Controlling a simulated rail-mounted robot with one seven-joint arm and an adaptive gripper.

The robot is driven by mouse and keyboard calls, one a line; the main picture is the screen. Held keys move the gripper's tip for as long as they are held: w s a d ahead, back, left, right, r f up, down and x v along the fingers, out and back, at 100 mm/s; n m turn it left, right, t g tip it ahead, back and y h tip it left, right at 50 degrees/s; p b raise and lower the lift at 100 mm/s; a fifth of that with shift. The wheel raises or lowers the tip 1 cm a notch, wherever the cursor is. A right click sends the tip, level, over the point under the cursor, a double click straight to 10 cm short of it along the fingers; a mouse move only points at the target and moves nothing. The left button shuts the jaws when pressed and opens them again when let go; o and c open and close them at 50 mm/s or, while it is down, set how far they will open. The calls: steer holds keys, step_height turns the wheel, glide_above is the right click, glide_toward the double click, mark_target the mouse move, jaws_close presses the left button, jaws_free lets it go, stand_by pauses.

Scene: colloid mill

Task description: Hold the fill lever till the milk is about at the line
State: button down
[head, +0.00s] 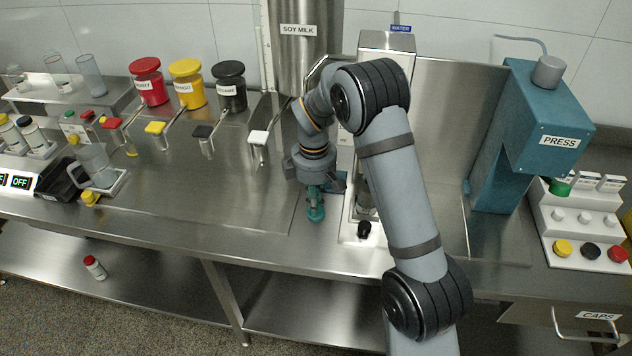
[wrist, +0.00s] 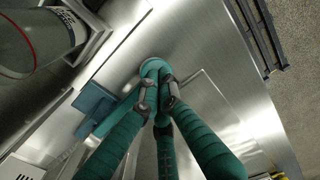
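A clear cylindrical container (wrist: 40,38) with a red line around it is at the upper left of the wrist view. I cannot make out a milk level in it. In the head view the lower part of a container (head: 365,195) shows behind my arm, mostly hidden. A flat blue paddle-like piece (wrist: 95,104), which may be the fill lever, lies beside my fingers in the wrist view; it shows partly in the head view (head: 338,182). My gripper (head: 316,208) points down with its teal fingers together (wrist: 157,88), holding nothing visible. Contact with the blue piece cannot be told.
The SOY MILK tank (head: 298,50) stands behind, with a white-tipped lever (head: 258,137) to its lower left. Red, yellow and black jars (head: 187,84) stand further left. The teal PRESS (head: 535,135) is at the right. The steel counter (head: 225,205) left of my gripper is clear.

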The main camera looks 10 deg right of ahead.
steer(key=shift+s+f, duration=0.3)
steer(key=shift+s, duration=0.05)
steer(key=r+p, duration=0.2)
steer(key=r, duration=0.1)
steer(key=r+p, duration=0.1)
steer(key=r, duration=0.1)
steer(key=shift+s+a, duration=0.25)
step_height(320, 180, up, 9)
steer(key=s+a, duration=0.1)
steer(key=s, duration=0.1)
steer(key=shift+s+b, duration=0.35)
steer(key=shift+b, duration=0.1)
steer(key=shift+f, duration=0.1)
